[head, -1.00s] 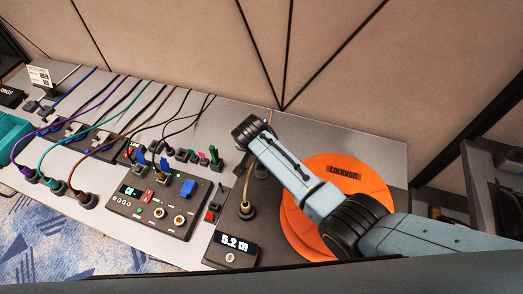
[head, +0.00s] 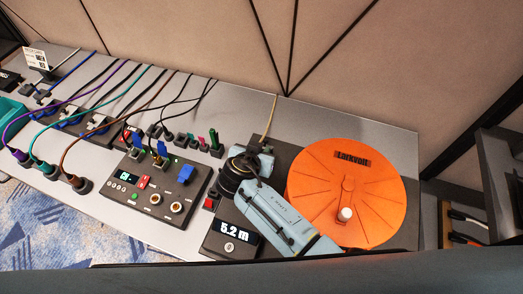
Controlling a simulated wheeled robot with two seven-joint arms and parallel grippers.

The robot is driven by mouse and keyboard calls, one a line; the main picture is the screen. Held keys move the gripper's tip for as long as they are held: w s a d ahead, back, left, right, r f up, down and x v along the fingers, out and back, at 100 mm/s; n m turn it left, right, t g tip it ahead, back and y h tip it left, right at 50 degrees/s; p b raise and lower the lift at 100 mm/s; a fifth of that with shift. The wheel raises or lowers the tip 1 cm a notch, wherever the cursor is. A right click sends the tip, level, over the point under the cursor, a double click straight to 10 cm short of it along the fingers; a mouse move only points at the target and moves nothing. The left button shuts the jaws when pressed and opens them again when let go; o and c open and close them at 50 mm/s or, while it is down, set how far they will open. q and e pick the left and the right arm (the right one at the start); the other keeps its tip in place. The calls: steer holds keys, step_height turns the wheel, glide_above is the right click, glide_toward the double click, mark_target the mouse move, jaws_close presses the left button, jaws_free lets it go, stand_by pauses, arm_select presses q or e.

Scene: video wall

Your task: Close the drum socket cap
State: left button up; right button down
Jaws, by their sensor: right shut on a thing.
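The orange cable drum (head: 330,190), marked "Larkvolt", stands at the right of the bench with a white knob on its face. To its left is its dark base unit with a display (head: 239,231) reading 5.2 m. My right gripper (head: 262,163) is over the upper part of this unit, where the socket is. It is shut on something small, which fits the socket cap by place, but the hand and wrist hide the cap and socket. I cannot tell the cap's angle. A tan cable runs up behind the gripper to the wall. My left gripper is not in view.
Left of the unit is a black control panel (head: 150,192) with a blue switch, knobs and plugs. Several coloured cables cross the bench (head: 105,170) farther left. A teal bin (head: 12,117) stands at the left edge. A dark shelf is at the far right.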

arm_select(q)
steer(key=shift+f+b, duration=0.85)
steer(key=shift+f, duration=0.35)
arm_select(e)
steer(key=shift+s+a+f+t, duration=0.1)
steer(key=shift+s+f+t, duration=0.2)
steer(key=shift+f+t, duration=0.1)
